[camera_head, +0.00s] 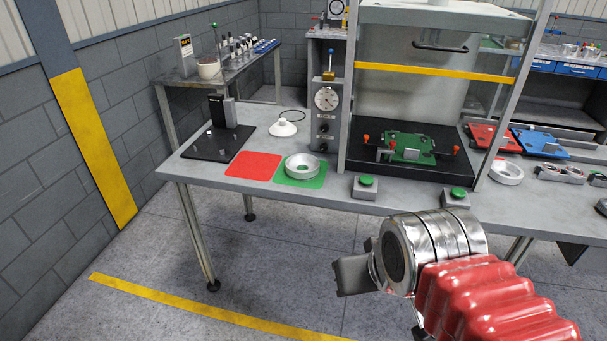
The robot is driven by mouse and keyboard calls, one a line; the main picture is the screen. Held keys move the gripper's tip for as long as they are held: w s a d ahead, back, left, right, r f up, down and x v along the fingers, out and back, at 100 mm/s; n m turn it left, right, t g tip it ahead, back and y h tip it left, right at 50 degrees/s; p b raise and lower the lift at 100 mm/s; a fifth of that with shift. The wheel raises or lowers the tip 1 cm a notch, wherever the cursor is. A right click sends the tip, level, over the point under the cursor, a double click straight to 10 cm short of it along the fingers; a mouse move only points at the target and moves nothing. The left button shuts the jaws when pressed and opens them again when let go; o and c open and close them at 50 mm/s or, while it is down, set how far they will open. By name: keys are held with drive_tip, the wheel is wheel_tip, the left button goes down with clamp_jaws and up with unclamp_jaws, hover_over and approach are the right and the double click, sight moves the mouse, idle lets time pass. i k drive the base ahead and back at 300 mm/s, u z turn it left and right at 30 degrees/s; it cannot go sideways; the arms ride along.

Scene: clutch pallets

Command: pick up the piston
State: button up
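A silver ring-shaped part (302,167) with an open centre lies on the green mat (317,181) on the workbench; it may be the piston, but its look alone does not settle this. Another pale metal ring (506,172) lies on the bench to the right of the press. My gripper (354,272) is in front of the bench, low in the picture, apart from both rings. Its dark grey end shows left of my silver wrist, partly hidden by it. Its opening is not clear, and I see nothing held in it.
A red mat (253,164) lies left of the green one. The press (437,95) stands over a green fixture (409,147). Two green buttons (367,181) (458,192) line the front edge. A black stand (219,142) is at the left. Floor left of my arm is clear.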

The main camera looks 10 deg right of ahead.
sight(294, 162)
drive_tip(key=u, duration=1.45)
drive_tip(key=i, duration=1.3)
drive_tip(key=z, duration=1.1)
